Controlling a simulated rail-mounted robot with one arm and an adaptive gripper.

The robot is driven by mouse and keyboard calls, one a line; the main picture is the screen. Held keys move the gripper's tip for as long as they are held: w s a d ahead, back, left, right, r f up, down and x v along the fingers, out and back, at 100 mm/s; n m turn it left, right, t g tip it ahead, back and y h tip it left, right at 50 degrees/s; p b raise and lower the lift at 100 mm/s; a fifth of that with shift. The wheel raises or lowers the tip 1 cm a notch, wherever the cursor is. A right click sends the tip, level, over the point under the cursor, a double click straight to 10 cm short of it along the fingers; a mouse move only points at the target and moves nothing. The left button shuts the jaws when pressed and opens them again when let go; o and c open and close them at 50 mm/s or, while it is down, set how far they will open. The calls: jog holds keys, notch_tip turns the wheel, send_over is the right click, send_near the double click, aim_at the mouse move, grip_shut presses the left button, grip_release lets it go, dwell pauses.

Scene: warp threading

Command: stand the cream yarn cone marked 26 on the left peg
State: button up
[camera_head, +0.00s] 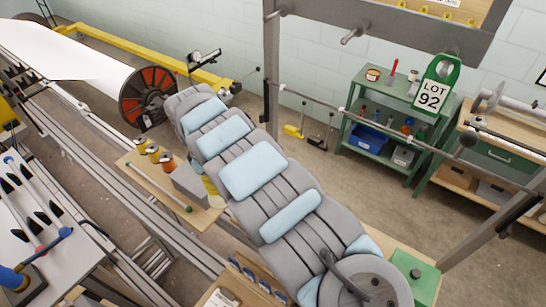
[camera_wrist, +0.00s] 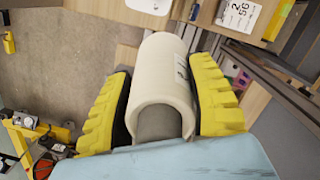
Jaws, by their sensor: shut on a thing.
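My gripper (camera_wrist: 163,78) has its two yellow ribbed fingers on either side of a cream yarn cone (camera_wrist: 160,62) in the wrist view and is shut on it. A grey core shows in the cone's near end. Dark print shows on the cone's right side, but I cannot read its number. Another cream rounded thing (camera_wrist: 149,5) is cut off at the top edge. In the head view my arm hides most of the gripper and the held cone. I cannot tell which peg is the left peg.
Small yarn cones (camera_head: 153,152) stand on a wooden board (camera_head: 138,180) left of my arm. Metal pegs (camera_head: 350,37) stick out from a grey frame at the top. A green shelf (camera_head: 372,143) stands behind. A white number card (camera_wrist: 239,14) lies at the wrist view's top right.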

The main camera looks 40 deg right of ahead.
jog(key=s+d+r+n+b, duration=0.2)
jog(key=s+d+n, duration=0.15)
jog(key=d, duration=0.55)
jog(key=s+d+r+n+b, duration=0.15)
jog(key=d+n, duration=0.25)
jog(key=d, duration=0.4)
jog(key=shift+t, duration=0.4)
jog(key=shift+s+d+f+b, duration=0.1)
jog(key=shift+f+b, duration=0.7)
jog(key=shift+f, duration=2.3)
jog(key=shift+d+f+b, duration=0.1)
jog(key=shift+f+b, duration=0.7)
jog(key=shift+f, duration=2.3)
jog(key=shift+f, duration=0.65)
jog(key=o, duration=1.2)
jog(key=shift+o, duration=0.2)
